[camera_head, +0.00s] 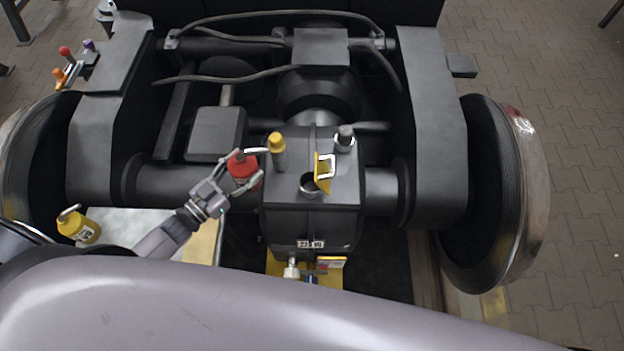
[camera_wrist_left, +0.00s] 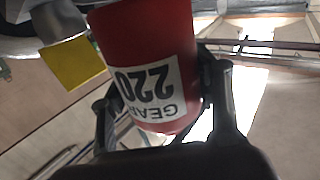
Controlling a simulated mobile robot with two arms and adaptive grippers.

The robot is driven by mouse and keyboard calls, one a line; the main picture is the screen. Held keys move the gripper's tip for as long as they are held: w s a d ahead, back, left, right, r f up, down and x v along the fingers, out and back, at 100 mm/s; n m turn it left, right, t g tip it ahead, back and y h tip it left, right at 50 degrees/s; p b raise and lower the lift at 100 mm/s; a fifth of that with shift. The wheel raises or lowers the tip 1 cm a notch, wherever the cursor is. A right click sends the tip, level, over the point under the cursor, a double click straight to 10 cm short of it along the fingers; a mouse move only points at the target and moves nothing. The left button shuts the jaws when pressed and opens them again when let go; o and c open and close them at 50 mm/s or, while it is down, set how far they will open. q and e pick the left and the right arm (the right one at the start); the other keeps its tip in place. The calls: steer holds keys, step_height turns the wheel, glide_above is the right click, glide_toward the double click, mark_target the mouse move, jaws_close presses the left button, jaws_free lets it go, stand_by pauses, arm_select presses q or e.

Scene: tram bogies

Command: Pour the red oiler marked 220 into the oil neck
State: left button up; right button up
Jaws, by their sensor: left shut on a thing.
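The red oiler (camera_head: 243,168) is in my left gripper (camera_head: 236,186), just left of the dark gearbox (camera_head: 312,217). In the left wrist view the oiler (camera_wrist_left: 150,60) fills the middle, with a white label reading GEAR 220 upside down, between the two fingers (camera_wrist_left: 160,105). Its spout points right, toward the gearbox top, near a yellow-topped post (camera_head: 277,150). The open oil neck (camera_head: 311,187) is on top of the gearbox, with its yellow flap (camera_head: 324,170) standing up beside it. The oiler is left of the neck and apart from it. My right gripper is not in view.
A yellow oiler (camera_head: 78,227) stands at the left on a pale surface. A grey-capped post (camera_head: 345,138) rises behind the neck. Wheels stand at left and right (camera_head: 500,190). A plate on the gearbox front reads 220 VG (camera_head: 311,244). Paved floor (camera_head: 575,170) is clear at right.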

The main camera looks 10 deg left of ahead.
arm_select(q)
steer(key=shift+d+r+m+p, duration=0.1)
steer(key=shift+r+m+p, duration=0.2)
steer(key=shift+r+p, duration=0.35)
steer(key=shift+d+m+g+y+p, duration=0.1)
steer(key=shift+m+g+y+p, duration=0.35)
steer(key=shift+p, duration=0.65)
steer(key=shift+m+g, duration=0.25)
steer(key=shift+f, duration=0.15)
steer(key=shift+d+p, duration=0.1)
steer(key=shift+p, duration=0.35)
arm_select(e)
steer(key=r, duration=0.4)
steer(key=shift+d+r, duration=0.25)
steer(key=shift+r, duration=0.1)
arm_select(q)
steer(key=shift+d+m+g+y, duration=0.1)
steer(key=shift+m+g+y, duration=0.15)
steer(key=shift+m+g, duration=0.05)
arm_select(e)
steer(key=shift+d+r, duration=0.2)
arm_select(q)
steer(key=shift+p, duration=0.45)
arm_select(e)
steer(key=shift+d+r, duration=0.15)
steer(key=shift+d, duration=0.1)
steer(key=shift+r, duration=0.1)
